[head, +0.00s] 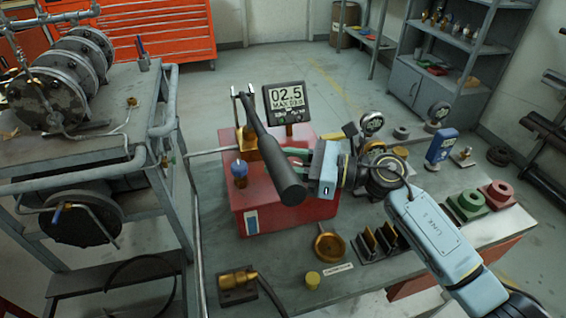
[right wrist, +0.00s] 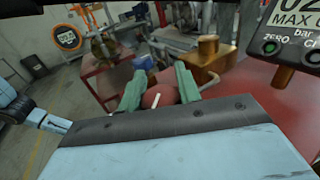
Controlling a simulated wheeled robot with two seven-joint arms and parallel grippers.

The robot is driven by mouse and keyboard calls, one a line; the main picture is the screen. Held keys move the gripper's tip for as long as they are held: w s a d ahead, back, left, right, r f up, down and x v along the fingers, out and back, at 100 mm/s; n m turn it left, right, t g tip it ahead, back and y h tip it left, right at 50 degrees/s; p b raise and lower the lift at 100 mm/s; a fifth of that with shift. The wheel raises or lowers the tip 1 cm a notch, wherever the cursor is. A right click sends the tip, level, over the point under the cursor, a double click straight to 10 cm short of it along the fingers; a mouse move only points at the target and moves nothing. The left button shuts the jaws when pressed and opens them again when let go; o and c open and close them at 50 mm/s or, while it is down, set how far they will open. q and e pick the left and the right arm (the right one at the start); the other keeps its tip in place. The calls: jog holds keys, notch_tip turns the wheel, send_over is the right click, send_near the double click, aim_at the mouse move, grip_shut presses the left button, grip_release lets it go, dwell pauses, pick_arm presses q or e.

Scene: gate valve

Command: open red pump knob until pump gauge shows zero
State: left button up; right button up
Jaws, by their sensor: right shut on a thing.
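The red pump box (head: 262,210) stands on the grey bench, with a long black lever (head: 268,150) slanting across its front. The pump gauge (head: 285,98) at its top reads 02.5; part of it also shows in the right wrist view (right wrist: 294,38). My right gripper (head: 297,153) reaches in from the right, beside the lever. In the right wrist view its green fingers (right wrist: 160,90) are shut on the red knob (right wrist: 160,96), which has a white mark. The knob is hidden in the head view.
A blue-topped fitting (head: 239,172) sits at the pump's left. A brass ring (head: 330,245), a yellow cap (head: 312,279) and a brass fitting (head: 238,282) lie on the bench in front.

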dwell(0.3)
jog(key=o, duration=1)
jog(key=shift+c, duration=0.2)
jog(key=s+d, duration=0.2)
jog(key=d, duration=1.1)
jog(key=shift+s, duration=0.25)
jog(key=shift+d, duration=0.1)
